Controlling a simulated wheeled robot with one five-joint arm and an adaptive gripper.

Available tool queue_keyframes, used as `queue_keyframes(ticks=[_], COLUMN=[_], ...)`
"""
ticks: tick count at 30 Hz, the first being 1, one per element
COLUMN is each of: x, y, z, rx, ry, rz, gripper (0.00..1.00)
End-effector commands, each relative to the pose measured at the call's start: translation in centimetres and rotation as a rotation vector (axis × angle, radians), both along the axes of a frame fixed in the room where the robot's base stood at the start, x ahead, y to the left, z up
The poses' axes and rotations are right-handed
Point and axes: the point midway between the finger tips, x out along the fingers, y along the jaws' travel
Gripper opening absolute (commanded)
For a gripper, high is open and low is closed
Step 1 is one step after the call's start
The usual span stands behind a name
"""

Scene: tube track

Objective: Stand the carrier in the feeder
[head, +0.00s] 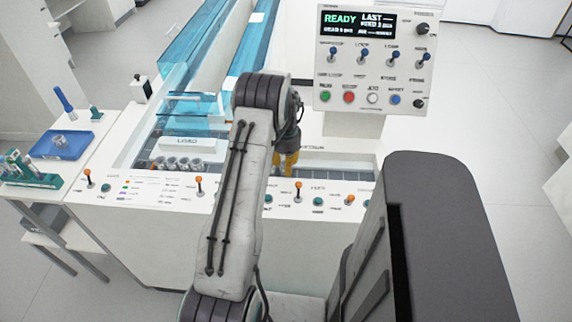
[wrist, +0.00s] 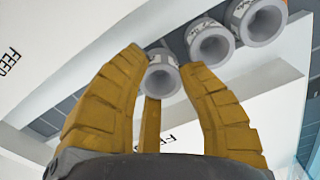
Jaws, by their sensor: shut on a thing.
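My gripper (head: 287,162) reaches down over the right part of the white machine's front trough in the head view. Its yellow fingers also show in the wrist view (wrist: 161,66), shut around a grey ring-ended carrier (wrist: 162,62). The carrier's hollow end faces the camera; its lower part is hidden. Two similar carriers (wrist: 210,43) (wrist: 262,18) stand in a line to its upper right. White panels marked FEED (wrist: 10,63) lie on both sides of the dark trough. I cannot tell whether the held carrier touches the trough floor.
Several grey carriers (head: 178,163) stand in the left part of the trough. Orange-tipped levers (head: 199,184) line the front panel. A control box (head: 372,65) reading READY stands at the back right. A blue tray (head: 63,144) and tube rack (head: 30,172) sit at left.

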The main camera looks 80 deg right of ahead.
Motion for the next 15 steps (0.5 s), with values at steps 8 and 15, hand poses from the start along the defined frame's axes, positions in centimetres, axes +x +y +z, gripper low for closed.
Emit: queue_keyframes(ticks=[8, 15], x=[0.07, 0.12], y=[0.22, 0.31], z=[-0.47, -1.06], rx=[0.007, 0.01], ry=[0.0, 0.0], rz=[0.001, 0.001], gripper=[0.18, 0.18])
